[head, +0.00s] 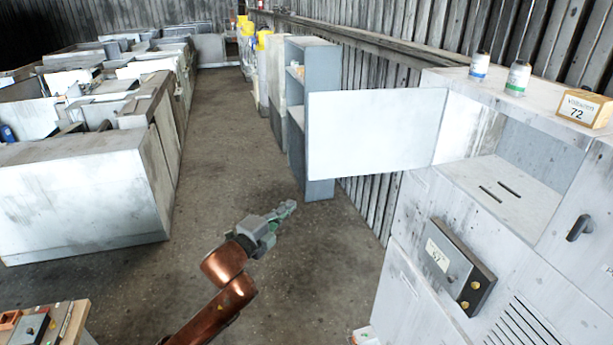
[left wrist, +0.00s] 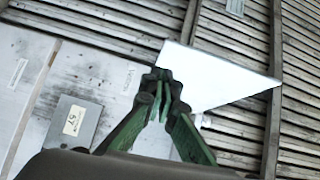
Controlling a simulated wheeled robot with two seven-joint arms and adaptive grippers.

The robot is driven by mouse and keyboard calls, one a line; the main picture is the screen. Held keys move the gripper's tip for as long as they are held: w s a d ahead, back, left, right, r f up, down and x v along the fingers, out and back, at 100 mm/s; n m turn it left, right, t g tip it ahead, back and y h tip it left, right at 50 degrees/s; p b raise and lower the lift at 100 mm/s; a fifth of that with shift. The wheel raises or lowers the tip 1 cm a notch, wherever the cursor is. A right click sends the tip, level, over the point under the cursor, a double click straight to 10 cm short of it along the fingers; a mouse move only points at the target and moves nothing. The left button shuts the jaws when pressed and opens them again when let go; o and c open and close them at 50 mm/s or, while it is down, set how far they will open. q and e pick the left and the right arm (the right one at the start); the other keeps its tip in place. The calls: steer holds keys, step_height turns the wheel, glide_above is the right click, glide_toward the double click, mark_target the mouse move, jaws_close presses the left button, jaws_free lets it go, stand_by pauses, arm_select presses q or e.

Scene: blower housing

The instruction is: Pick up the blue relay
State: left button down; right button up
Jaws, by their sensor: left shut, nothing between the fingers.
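I cannot make out a blue relay for certain in either view. A small blue item (head: 7,133) sits at the far left edge on the grey cabinets, too small to identify. My left gripper (head: 286,209) is in the middle of the head view, over the floor and left of the open grey cabinet (head: 520,190). In the left wrist view its green fingers (left wrist: 160,85) are together and hold nothing. The cabinet's white door (head: 372,133) stands open, and it also shows beyond the fingers in the left wrist view (left wrist: 215,80). My right gripper is out of view.
The open compartment has two dark slots (head: 500,191) in its floor. Two bottles (head: 517,78) and a box marked 72 (head: 583,108) stand on top. A grey box marked 57 (head: 455,265) juts from the front. A workbench corner (head: 70,322) is lower left. The aisle floor (head: 225,140) is clear.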

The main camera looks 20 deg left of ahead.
arm_select(q)
step_height(320, 180, up, 2)
steer(key=s+d, duration=0.1)
steer(key=p, duration=0.3)
glide_toward(314, 174)
steer(key=w+d, duration=0.2)
steer(key=d, duration=0.1)
steer(key=w, duration=0.1)
steer(key=w+a, duration=0.1)
steer(key=shift+w+m+p, duration=0.3)
steer(key=shift+w+m, duration=0.1)
steer(key=shift+w+a, duration=0.25)
steer(key=shift+w, duration=0.15)
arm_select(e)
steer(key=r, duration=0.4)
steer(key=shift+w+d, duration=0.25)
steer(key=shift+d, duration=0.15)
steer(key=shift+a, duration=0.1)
